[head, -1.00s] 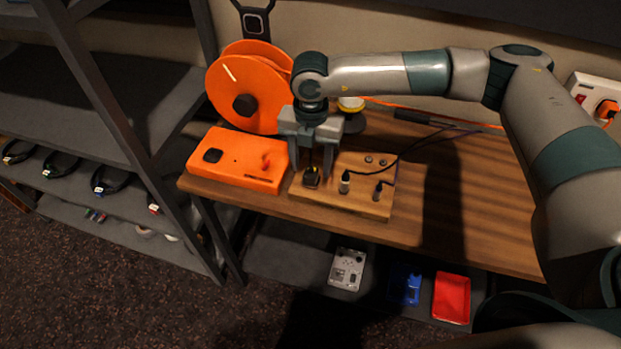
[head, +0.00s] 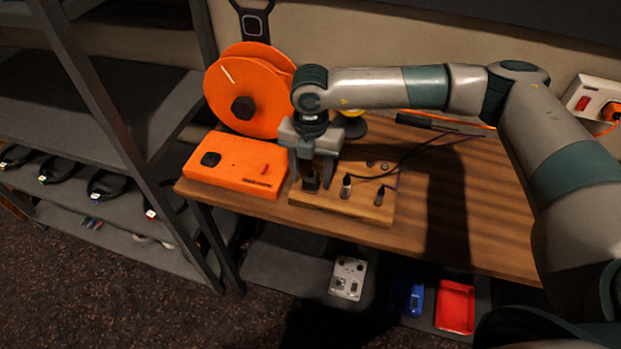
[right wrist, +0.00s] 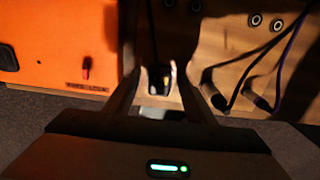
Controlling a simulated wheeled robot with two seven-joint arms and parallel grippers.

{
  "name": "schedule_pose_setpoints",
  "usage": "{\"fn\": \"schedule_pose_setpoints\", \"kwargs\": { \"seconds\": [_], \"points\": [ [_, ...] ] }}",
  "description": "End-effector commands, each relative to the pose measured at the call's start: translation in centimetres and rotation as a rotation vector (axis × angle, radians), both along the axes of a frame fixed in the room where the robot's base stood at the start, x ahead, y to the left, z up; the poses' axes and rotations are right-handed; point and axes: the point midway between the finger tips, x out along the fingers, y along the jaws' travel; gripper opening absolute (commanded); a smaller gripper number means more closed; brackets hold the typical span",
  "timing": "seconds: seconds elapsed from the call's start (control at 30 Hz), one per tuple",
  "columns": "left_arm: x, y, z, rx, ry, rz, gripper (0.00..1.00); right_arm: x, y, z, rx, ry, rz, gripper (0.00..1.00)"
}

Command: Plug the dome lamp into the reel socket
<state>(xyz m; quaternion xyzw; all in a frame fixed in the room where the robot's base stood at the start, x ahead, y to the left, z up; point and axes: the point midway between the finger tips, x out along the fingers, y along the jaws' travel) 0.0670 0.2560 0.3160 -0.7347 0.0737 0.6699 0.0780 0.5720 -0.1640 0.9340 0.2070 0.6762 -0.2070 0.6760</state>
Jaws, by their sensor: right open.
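The orange reel (head: 240,95) stands at the back left of the desk. In front of it lies an orange box (head: 232,168) with a black socket (head: 211,159) and a small red switch. The dome lamp (head: 353,126) is mostly hidden behind my right arm; only its yellowish part and dark base show. A black plug (head: 311,184) sits at the left end of a wooden block (head: 358,208). My right gripper (head: 313,178) points down over it, open, with a finger on each side; the right wrist view shows the plug (right wrist: 159,80) between the fingers. My left gripper is out of view.
Two silver-and-black jacks (head: 346,188) with dark cables stand in the block right of the plug. A white wall outlet (head: 592,98) holds an orange plug at the right. A dark rack (head: 110,110) stands left. The desk's right side is clear but shadowed.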

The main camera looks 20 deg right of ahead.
Motion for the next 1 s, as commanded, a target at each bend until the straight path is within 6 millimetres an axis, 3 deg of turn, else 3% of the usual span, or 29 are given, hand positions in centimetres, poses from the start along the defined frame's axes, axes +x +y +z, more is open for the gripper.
{"fn": "schedule_pose_setpoints", "kwargs": {
  "seconds": [1.0],
  "points": [
    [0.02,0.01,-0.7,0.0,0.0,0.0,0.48,-0.01,-0.01,-0.03,0.0,0.0,0.0,0.5]
  ]
}}
